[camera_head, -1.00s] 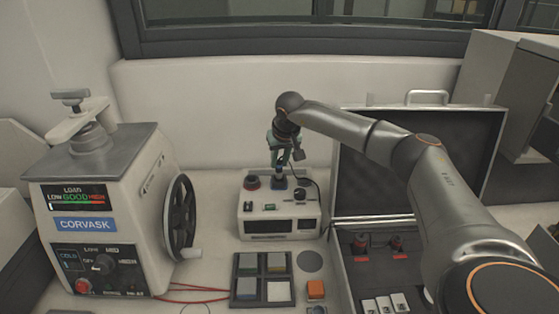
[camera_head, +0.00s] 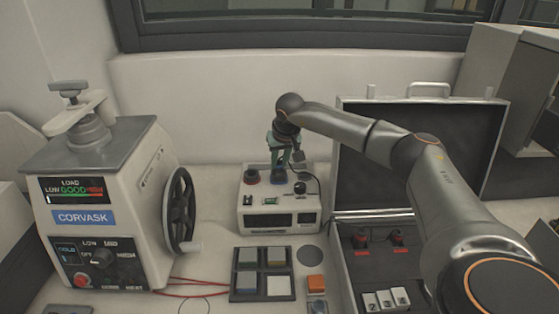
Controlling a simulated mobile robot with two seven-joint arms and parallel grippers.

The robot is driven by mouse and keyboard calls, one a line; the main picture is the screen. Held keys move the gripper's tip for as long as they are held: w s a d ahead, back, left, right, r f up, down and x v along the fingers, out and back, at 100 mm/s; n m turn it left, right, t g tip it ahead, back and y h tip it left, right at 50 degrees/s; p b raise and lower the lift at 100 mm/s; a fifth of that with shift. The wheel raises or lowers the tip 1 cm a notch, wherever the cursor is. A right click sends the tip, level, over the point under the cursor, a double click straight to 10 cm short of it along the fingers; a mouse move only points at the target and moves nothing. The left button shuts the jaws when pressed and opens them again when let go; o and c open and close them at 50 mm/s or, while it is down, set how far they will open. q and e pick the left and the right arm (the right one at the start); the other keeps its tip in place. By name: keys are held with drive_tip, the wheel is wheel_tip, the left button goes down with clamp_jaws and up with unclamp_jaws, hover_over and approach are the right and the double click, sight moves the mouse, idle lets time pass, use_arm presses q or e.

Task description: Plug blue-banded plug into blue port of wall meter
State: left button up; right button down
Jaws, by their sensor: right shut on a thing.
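The wall meter (camera_head: 278,224) is a pale box on the bench, with a red-ringed port (camera_head: 251,176) on its top left and a blue port (camera_head: 278,177) beside it to the right. My right gripper (camera_head: 280,158) is directly above the blue port, pointing down, shut on the blue-banded plug. The plug is mostly hidden between the fingers and at the port. Its lower end appears to meet the port; how deep it sits I cannot tell. My left gripper is out of view.
A press (camera_head: 98,210) with a handwheel (camera_head: 180,210) stands at left. An open case (camera_head: 410,150) is at right, beneath my arm. A dark cable hangs beside my gripper.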

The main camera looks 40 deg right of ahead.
drive_tip(key=shift+f, duration=0.3)
drive_tip(key=shift+c, duration=0.4)
unclamp_jaws()
idle(0.5)
drive_tip(key=shift+r, duration=0.15)
wheel_tip(320, 180, up, 3)
drive_tip(key=shift+f+p, duration=0.15)
drive_tip(key=shift+p, duration=0.8)
drive_tip(key=shift+r, duration=2.3)
